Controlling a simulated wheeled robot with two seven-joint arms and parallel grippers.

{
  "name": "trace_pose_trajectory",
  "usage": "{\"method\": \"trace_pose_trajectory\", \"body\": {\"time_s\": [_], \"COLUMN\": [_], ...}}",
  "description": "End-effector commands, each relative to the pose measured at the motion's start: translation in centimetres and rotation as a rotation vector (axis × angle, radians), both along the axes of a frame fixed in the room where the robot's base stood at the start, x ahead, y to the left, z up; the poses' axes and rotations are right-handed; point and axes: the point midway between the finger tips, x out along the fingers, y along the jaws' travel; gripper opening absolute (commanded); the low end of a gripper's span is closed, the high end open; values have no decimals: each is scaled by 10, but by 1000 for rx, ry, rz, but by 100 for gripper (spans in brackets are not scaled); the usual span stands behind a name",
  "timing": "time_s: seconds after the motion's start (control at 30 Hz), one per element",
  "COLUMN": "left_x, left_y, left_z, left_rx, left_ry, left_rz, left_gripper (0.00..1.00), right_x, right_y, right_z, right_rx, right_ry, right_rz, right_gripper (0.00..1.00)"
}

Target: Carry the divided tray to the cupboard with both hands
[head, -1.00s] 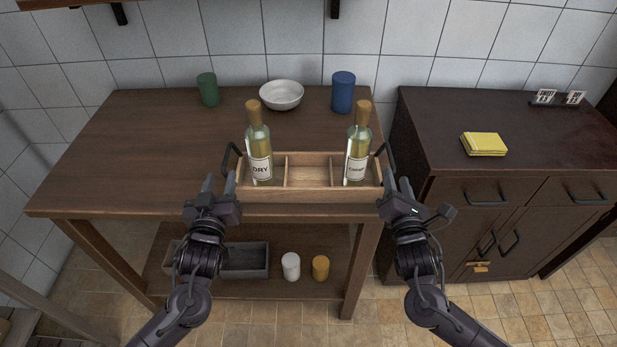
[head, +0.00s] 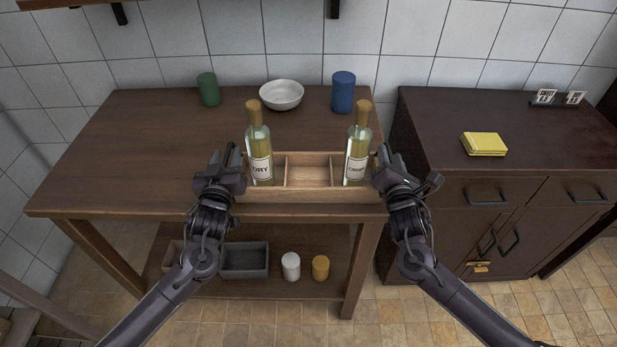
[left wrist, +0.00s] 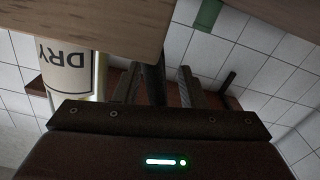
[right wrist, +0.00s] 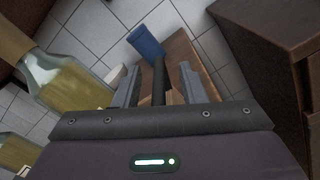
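The divided wooden tray (head: 308,196) stands on the brown table near its front edge. A DRY-labelled bottle (head: 260,150) is upright in its left compartment and another labelled bottle (head: 357,150) in its right; the middle one looks empty. My left gripper (head: 228,158) is at the tray's left end. In the left wrist view its fingers are apart, with the dark handle (left wrist: 154,82) between them. My right gripper (head: 384,158) is at the right end, fingers apart around the other handle (right wrist: 159,80). The dark cupboard (head: 540,130) stands to the right.
A green cup (head: 208,89), white bowl (head: 282,95) and blue cup (head: 343,92) stand at the table's back. Yellow cloths (head: 484,144) and small cards (head: 558,98) are on the cupboard; its front top is clear. A narrow gap separates table and cupboard.

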Motion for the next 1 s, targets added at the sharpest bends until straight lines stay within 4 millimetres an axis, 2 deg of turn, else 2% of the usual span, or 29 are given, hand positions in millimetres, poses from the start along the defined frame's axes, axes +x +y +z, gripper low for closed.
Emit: {"method": "trace_pose_trajectory", "body": {"time_s": [0.1, 0.37, 0.7, 1.0], "left_x": [0, 0, 0, 0], "left_y": [0, 0, 0, 0], "left_z": [0, 0, 0, 11], "left_rx": [0, 0, 0, -1], "left_ry": [0, 0, 0, -9], "left_rz": [0, 0, 0, 0], "left_gripper": [34, 0, 0, 0], "right_x": [0, 0, 0, 1], "right_y": [0, 0, 0, 0], "right_z": [0, 0, 0, 11], "right_rx": [0, 1, 1, 4], "right_ry": [0, 0, 0, -8], "right_rz": [0, 0, 0, -2], "right_gripper": [35, 1, 0, 0]}}
